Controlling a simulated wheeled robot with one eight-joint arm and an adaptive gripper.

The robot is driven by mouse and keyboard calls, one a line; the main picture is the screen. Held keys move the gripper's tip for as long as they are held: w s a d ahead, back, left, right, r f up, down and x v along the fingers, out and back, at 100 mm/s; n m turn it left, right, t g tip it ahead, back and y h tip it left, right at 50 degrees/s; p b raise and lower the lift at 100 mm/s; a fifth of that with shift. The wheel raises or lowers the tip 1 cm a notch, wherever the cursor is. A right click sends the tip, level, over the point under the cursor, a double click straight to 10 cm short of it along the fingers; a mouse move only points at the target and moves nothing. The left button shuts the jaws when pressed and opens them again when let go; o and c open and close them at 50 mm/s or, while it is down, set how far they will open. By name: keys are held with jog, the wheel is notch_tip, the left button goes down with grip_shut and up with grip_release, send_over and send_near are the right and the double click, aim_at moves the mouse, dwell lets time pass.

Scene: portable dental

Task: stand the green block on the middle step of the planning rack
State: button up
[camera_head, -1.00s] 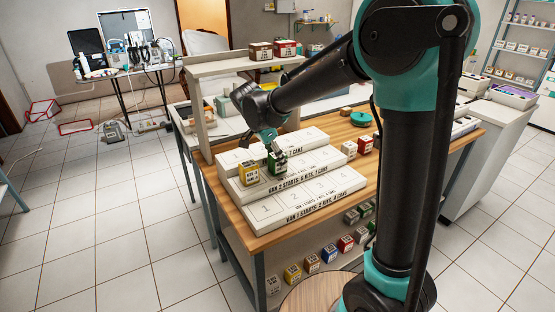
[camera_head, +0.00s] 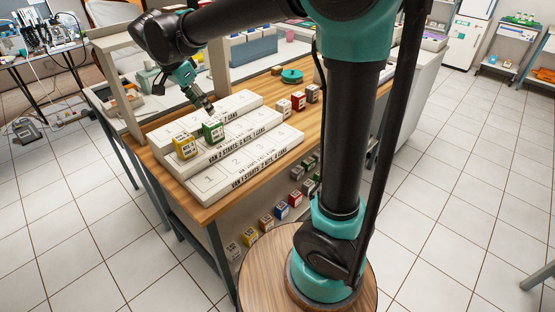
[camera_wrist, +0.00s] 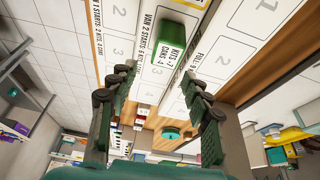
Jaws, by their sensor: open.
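The planning rack (camera_head: 247,170) is a white stepped block with three numbered steps on the wooden table. The green block (camera_head: 213,131) stands upright on its middle step, right of the yellow block (camera_head: 186,146). In the wrist view the green block (camera_wrist: 175,42) shows a white label and lies just beyond my fingertips. My gripper (camera_head: 207,108) is open and empty, a little above and behind the green block. Its two fingers (camera_wrist: 158,75) are spread apart in the wrist view and appear clear of the block.
White and red blocks (camera_head: 298,101) and a teal round item (camera_head: 292,76) sit on the table behind the rack. A shelf post (camera_head: 219,66) rises close to my gripper. Several coloured blocks (camera_head: 281,211) stand on the lower shelf. The front step is empty.

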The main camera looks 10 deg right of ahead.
jog(key=s+d+f+n, duration=0.1)
jog(key=s+d+f, duration=0.1)
jog(key=d, duration=0.3)
jog(key=s+d+f+n+y, duration=0.1)
jog(key=d+f+n, duration=0.1)
jog(key=d+f, duration=0.2)
jog(key=s+d+f+n+y, duration=0.1)
jog(key=s+d+f+n, duration=0.1)
jog(key=d+f, duration=0.2)
jog(key=shift+s+d, duration=0.15)
jog(key=shift+d, duration=0.75)
jog(key=shift+s+d, duration=0.15)
jog(key=shift+d, duration=0.7)
jog(key=s+d+f+n+t+y, duration=0.1)
jog(key=s+d+f+n, duration=0.4)
jog(key=s+d+f, duration=0.4)
jog(key=shift+s+f+n+t, duration=0.3)
jog(key=shift+s+t, duration=0.1)
jog(key=shift+s, duration=0.65)
jog(key=shift+o, duration=0.3)
